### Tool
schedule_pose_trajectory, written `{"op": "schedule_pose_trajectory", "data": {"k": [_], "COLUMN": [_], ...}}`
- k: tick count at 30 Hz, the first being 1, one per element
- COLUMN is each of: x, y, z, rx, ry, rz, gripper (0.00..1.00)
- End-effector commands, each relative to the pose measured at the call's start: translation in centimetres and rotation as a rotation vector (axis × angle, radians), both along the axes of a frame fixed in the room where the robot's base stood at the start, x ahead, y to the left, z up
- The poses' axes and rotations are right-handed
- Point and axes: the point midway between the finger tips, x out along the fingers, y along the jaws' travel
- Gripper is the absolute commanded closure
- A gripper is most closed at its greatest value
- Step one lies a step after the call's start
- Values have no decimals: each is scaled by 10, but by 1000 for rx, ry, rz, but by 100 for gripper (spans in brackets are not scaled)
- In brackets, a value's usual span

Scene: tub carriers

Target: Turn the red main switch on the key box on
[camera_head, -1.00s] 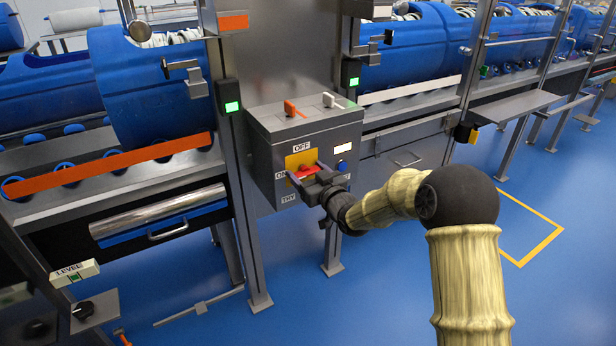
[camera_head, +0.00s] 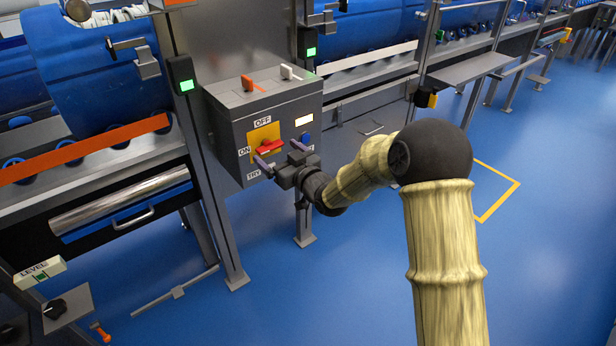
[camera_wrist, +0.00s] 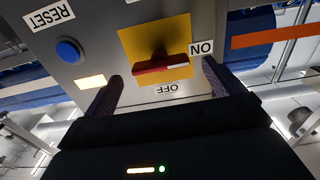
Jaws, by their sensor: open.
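The key box (camera_head: 228,132) is a grey cabinet on a post in the head view. Its red main switch (camera_head: 270,146) sits on a yellow plate (camera_head: 254,136) with OFF above, ON at left and TRY below. The red handle lies roughly level, and in the wrist view the handle (camera_wrist: 160,66) has one end near the ON label (camera_wrist: 201,48). My gripper (camera_head: 279,157) is open and empty, just in front of and below the handle. In the wrist view its fingertips (camera_wrist: 160,80) stand either side of the handle, apart from it.
A blue RESET button (camera_wrist: 69,50) and a lit pale panel (camera_head: 303,121) are beside the yellow plate. Orange (camera_head: 251,85) and white (camera_head: 290,73) key handles stand on the box top. Rails with blue tubs flank the box; the blue floor at right is clear.

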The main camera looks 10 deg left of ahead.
Motion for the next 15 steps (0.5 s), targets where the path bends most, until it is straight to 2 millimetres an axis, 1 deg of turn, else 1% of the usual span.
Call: {"op": "schedule_pose_trajectory", "data": {"k": [1,8,15], "x": [-5,-32,-60], "y": [-7,-37,-71], "z": [2,1,1], "rx": [0,-1,-1], "ry": [0,1,1], "rz": [-1,0,-1], "gripper": [7,7,7]}}
